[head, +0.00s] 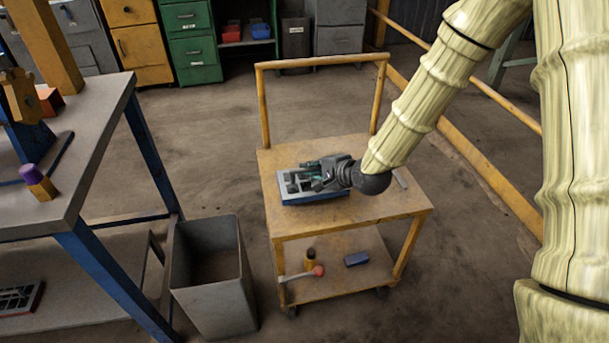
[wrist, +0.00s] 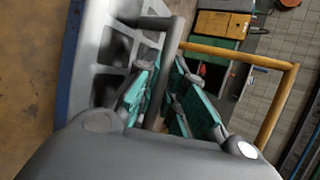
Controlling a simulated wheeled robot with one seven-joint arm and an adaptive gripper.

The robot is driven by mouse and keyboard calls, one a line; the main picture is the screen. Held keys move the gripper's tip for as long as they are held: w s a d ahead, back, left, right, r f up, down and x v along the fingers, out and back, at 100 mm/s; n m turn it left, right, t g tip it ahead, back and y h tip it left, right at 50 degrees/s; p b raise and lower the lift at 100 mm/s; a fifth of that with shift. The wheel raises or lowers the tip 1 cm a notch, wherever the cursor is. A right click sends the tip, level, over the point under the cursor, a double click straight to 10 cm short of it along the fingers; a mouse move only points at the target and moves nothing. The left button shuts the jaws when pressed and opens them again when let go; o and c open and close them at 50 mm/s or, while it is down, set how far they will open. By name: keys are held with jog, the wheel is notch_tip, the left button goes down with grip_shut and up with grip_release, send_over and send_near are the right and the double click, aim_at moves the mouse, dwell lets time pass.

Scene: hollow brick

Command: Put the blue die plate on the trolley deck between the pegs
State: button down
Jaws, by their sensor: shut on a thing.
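The blue die plate (head: 316,199) has blue sides and a grey top with several square pockets. In the head view it is over the middle of the trolley deck (head: 390,206), lying roughly flat; I cannot tell whether it touches the deck. My gripper (head: 303,175) reaches over it from the right. In the wrist view the plate (wrist: 88,75) fills the left side, and the teal-padded fingers of my gripper (wrist: 162,92) are closed around a grey bar at its edge. My gripper and arm hide part of the plate. I cannot make out the pegs clearly.
A small grey piece (head: 400,179) is on the deck right of my gripper. A grey bin (head: 212,280) and a workbench (head: 88,120) stand left.

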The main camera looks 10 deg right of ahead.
jog(key=w+d, duration=0.4)
jog(key=d, duration=0.1)
jog(key=w+d, duration=0.2)
jog(key=d, duration=0.1)
jog(key=shift+f, duration=0.35)
jog(key=shift+w+f+b, duration=0.1)
jog(key=shift+f+b, duration=0.35)
jog(key=shift+f, duration=1.35)
jog(key=c, duration=1.5)
grip_release()
jog(key=shift+f, duration=0.1)
jog(key=p+v, duration=0.1)
jog(key=v, duration=1.1)
